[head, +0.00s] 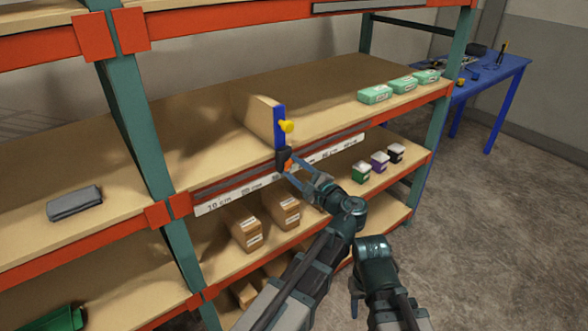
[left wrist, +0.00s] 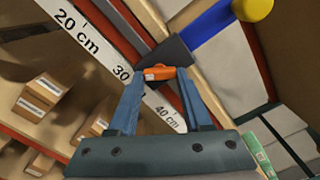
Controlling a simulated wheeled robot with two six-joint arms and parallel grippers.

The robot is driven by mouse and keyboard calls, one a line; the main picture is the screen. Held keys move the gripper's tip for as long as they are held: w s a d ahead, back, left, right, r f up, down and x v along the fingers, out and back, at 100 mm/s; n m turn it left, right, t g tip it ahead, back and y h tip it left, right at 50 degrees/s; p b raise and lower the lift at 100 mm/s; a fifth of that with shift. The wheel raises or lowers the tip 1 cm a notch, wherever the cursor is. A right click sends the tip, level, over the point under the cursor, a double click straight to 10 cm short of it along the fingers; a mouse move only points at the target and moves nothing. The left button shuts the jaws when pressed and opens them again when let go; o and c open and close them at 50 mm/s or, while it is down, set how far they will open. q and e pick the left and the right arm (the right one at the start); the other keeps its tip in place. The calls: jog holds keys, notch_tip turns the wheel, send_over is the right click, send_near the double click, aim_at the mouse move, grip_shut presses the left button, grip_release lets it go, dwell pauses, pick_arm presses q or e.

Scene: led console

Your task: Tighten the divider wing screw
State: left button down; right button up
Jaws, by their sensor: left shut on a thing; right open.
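The divider (head: 257,117) is a tan upright panel on the middle shelf, with a blue front edge and a yellow knob (head: 286,126). The knob also shows in the left wrist view (left wrist: 253,8). A dark clamp block (head: 283,157) sits at its foot on the shelf's front edge. The orange wing screw (left wrist: 158,73) is on this block. My left gripper (head: 290,167) is shut on the wing screw, one blue finger at each end of it. My right gripper (head: 355,295) is open, low in front of the shelving, its fingers partly hidden by its wrist.
A white scale (left wrist: 85,38) with centimetre marks runs along the shelf edge. Green boxes (head: 374,94) stand on the shelf at right. Brown boxes (head: 246,235) and small dark-topped boxes (head: 361,172) are on the shelf below. A blue table (head: 494,72) stands beyond; the floor at right is clear.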

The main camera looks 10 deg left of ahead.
pick_arm(q)
jog(key=shift+f+m, duration=0.1)
jog(key=shift+m, duration=0.3)
jog(key=shift+c, duration=1.6)
grip_release()
jog(key=shift+d, duration=0.1)
pick_arm(e)
jog(key=shift+d, duration=0.1)
pick_arm(q)
jog(key=shift+s, duration=0.1)
